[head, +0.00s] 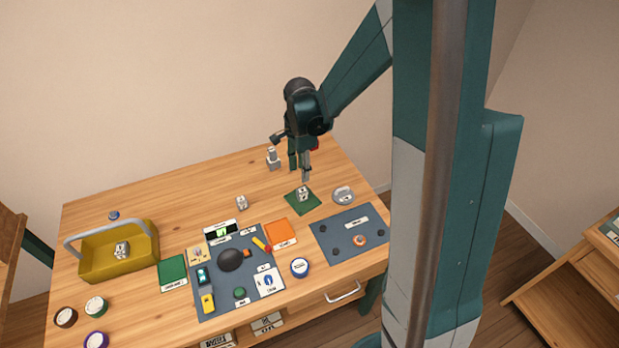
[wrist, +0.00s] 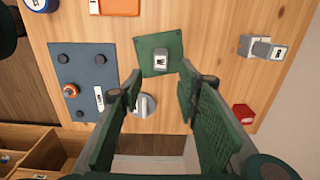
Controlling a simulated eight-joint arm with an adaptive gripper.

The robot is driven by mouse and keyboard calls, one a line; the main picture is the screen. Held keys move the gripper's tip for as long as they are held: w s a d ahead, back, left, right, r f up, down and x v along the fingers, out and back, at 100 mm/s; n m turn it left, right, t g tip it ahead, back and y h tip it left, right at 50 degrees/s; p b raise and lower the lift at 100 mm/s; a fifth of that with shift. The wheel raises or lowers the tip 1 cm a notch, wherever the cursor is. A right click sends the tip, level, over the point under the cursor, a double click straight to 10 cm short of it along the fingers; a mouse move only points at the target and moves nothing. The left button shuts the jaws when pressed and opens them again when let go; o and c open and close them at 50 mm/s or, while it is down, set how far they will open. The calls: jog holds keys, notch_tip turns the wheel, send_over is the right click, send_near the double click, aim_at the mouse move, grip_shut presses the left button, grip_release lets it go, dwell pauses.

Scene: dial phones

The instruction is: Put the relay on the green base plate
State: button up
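A small grey block with a dark-marked white label, which looks like a relay, stands on a green square plate (head: 291,201). The block (head: 303,193) also shows in the wrist view (wrist: 161,55), near the middle of that plate (wrist: 146,44). My gripper (head: 300,172) is just above the block. In the wrist view its two green-padded fingers (wrist: 158,80) are spread wide with nothing between them. A second green plate (head: 172,273) with a white label lies at the left. Which block or plate the task names cannot be read from the labels.
Similar blocks stand on bare wood (head: 242,203), in the yellow basket (head: 95,265) and at the back (head: 272,160). A round silver part (head: 343,195) is close right of the plate. A blue-grey panel (head: 335,240) and an orange plate (head: 280,231) lie in front.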

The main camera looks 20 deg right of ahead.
jog(key=s+a+r+n+t, duration=0.3)
jog(key=s+r+n, duration=0.5)
jog(key=r, duration=0.7)
jog(key=s+a+r+n+t, duration=0.2)
jog(key=s+n, duration=0.3)
jog(key=s, duration=0.3)
jog(key=s+a+r+n+t, duration=0.1)
jog(key=s+r+n, duration=0.3)
jog(key=s, duration=0.5)
jog(key=shift+a+r+n+t, duration=0.35)
jog(key=shift+a+n+t, duration=0.05)
jog(key=shift+t, duration=0.1)
